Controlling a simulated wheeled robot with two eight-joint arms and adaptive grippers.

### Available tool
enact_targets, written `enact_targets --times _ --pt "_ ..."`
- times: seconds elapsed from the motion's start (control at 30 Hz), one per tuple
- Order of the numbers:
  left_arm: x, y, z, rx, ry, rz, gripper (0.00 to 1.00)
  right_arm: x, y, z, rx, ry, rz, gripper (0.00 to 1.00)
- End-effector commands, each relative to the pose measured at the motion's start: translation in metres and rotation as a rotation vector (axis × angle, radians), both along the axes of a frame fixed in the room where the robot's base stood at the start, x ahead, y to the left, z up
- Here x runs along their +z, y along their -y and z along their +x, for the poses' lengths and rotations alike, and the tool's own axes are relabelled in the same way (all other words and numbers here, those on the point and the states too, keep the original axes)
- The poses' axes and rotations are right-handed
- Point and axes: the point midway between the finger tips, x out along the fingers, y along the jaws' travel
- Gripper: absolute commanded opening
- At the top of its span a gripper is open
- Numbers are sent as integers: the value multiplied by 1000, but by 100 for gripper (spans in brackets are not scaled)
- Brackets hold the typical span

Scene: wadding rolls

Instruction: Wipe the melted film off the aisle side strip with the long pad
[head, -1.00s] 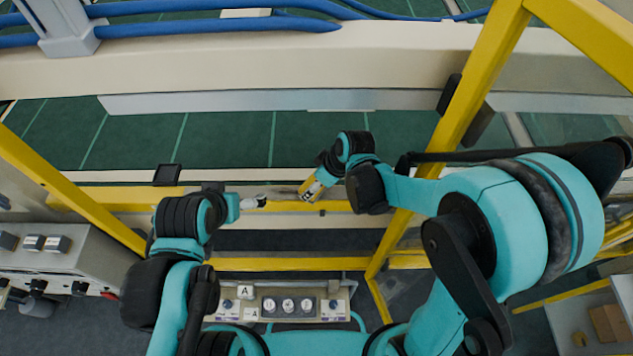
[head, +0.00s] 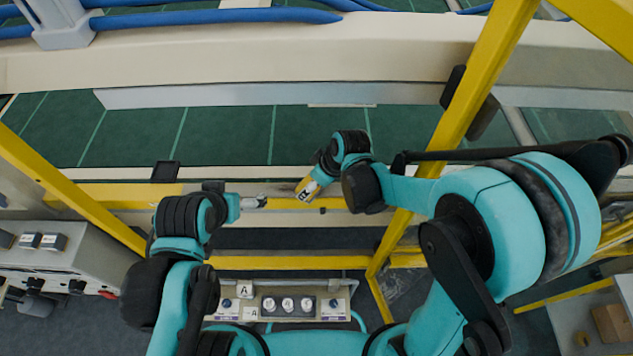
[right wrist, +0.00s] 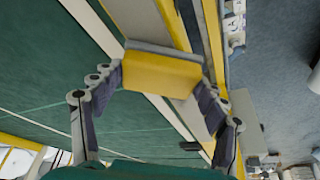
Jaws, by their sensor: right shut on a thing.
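My right gripper (head: 305,190) is low over the yellow rail in the head view, pointing down and left. In the right wrist view its fingers (right wrist: 160,82) are shut on the two ends of the long pad (right wrist: 160,73), a yellow block with a grey far edge. The pad lies across a pale strip and the yellow rail; whether it touches them I cannot tell. The pale strip (head: 125,188) runs left to right beside the green floor in the head view. I cannot make out film on it clearly. My left gripper (head: 254,202) is left of the right one; its jaw state is unclear.
A yellow post (head: 455,130) slants up beside my right arm. A control box (head: 290,303) with dials stands in front. A panel with switches (head: 60,262) is at left. A cream beam (head: 250,55) crosses beyond the open green floor (head: 230,135).

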Motion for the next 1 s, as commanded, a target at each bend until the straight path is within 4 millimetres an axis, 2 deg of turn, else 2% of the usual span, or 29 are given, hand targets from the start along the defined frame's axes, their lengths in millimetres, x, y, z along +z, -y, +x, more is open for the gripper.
enact_targets --times 0.2,0.47,0.73,1.0 --pt "-3 0 0 0 0 0 99 1 -20 0 2 1 0 39" --pt "-5 0 0 0 0 0 99 0 -29 0 1 1 1 39" --pt "-11 0 0 0 0 0 99 -2 -53 0 2 0 0 40" --pt "-12 0 0 0 0 0 99 -2 -63 0 3 -1 1 40"
